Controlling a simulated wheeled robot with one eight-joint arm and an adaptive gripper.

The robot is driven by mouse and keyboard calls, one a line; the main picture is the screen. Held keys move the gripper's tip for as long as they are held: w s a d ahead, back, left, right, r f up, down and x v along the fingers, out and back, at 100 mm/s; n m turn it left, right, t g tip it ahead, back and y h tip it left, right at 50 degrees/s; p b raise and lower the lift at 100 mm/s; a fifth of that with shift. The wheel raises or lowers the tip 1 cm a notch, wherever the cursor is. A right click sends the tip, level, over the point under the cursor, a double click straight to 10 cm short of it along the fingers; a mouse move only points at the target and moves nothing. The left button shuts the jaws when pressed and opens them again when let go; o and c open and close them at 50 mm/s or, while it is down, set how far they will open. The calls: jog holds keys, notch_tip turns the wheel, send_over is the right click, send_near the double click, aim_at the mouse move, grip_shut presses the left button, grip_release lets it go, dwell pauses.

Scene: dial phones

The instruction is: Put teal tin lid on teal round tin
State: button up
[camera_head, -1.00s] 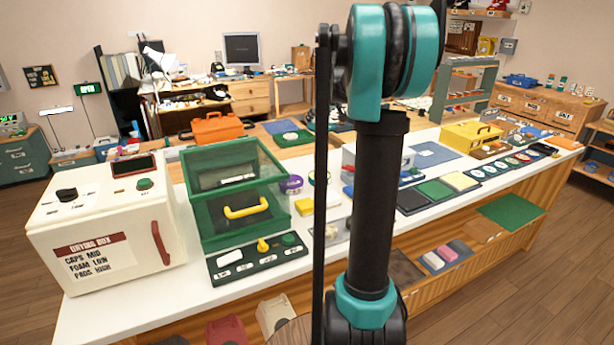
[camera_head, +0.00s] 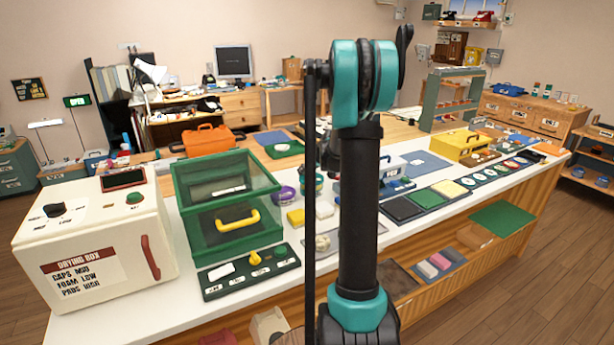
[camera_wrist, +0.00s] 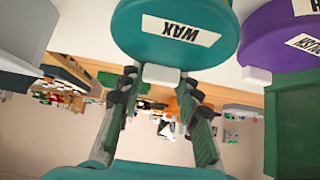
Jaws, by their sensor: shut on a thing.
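The teal tin lid (camera_wrist: 175,32), a round disc with a WAX label and a white tab, fills the top middle of the wrist view. My gripper (camera_wrist: 158,76) is shut on the white tab at its edge, one finger on each side. The teal round tin is not clearly seen apart from the lid; I cannot tell whether the lid touches it. In the head view a small teal round thing (camera_head: 309,177) shows beside my arm, partly covered, and my gripper is hidden behind the arm.
A purple round tin (camera_wrist: 285,32) stands close to the right of the lid in the wrist view; it also shows in the head view (camera_head: 283,195).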

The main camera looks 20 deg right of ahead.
jog(key=shift+f, duration=1.2)
jog(key=shift+f, duration=0.1)
jog(key=o, duration=1.2)
jog(key=shift+c, duration=0.2)
jog(key=v, duration=1.2)
